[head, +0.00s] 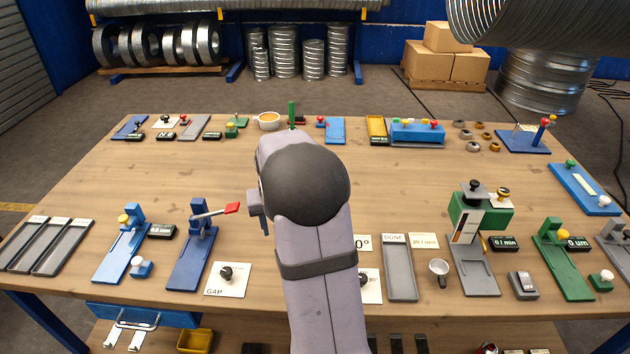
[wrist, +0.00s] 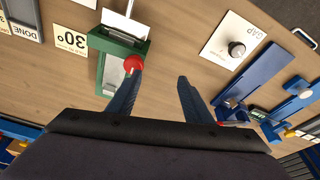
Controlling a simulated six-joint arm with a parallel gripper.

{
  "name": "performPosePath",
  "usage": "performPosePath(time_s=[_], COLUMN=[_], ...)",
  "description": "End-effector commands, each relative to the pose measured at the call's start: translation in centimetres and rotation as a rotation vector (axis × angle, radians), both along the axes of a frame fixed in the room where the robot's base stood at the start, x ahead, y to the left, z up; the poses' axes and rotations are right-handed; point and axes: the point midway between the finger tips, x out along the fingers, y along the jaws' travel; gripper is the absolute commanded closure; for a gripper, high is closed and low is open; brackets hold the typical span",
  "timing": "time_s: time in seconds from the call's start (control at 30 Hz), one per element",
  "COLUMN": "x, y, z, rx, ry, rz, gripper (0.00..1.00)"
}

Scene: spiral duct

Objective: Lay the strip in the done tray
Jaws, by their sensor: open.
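The done tray (head: 401,272) is a long grey tray, labelled DONE, to the right of my arm in the head view. It looks empty there. Part of it shows at the upper left of the wrist view (wrist: 17,17). In the wrist view, a green fixture (wrist: 119,46) with a red knob holds or borders a pale flat piece (wrist: 124,22), which may be the strip; I cannot tell for sure. My gripper (wrist: 158,78) is open, with nothing seen between its fingers. Its left finger is close to the red knob; contact is unclear. My arm hides this fixture in the head view.
A 30° card (wrist: 70,40) lies beside the green fixture. A GAP card with a black knob (head: 227,279) and a blue fixture with a red lever (head: 192,245) stand left of my arm.

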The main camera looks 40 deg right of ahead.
Motion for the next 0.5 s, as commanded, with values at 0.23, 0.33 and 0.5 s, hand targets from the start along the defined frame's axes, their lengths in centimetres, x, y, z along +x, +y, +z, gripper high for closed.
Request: performPosePath(time_s=[0.23,0.33,0.5], x=[1.5,1.6,1.6], y=[-10.4,-12.5,-13.8], z=[0.8,0.7,0.6], rx=[-0.048,-0.059,-0.068], ry=[-0.083,-0.104,-0.116], rz=[-0.195,-0.236,-0.259], gripper=[0.54,0.54,0.54])
